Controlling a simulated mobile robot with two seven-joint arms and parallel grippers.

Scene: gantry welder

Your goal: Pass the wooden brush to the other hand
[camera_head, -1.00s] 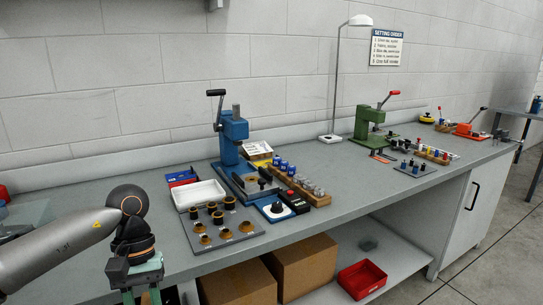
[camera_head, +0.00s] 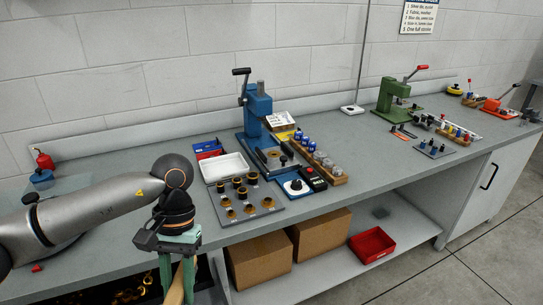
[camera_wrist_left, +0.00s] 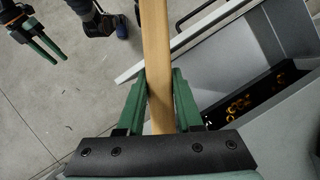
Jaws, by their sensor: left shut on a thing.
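My left gripper (camera_head: 178,272) is in front of the bench, at the bottom of the head view, pointing down. It is shut on the wooden brush (camera_head: 175,292), and only a short piece of the brush shows there. In the left wrist view the brush's pale wooden handle (camera_wrist_left: 157,45) runs up between the green fingers of my left gripper (camera_wrist_left: 159,90). The brush's bristles are not visible. My right gripper (camera_wrist_left: 50,58) shows at the upper left of the left wrist view. Its green fingers are apart and empty, clear of the brush.
The grey bench (camera_head: 330,185) carries a blue press (camera_head: 257,115), a white tray (camera_head: 224,167), a plate with brass parts (camera_head: 243,205) and a green press (camera_head: 394,97). Cardboard boxes (camera_head: 260,260) and a red bin (camera_head: 371,245) sit on the lower shelf. Open floor (camera_wrist_left: 60,120) lies beside the brush.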

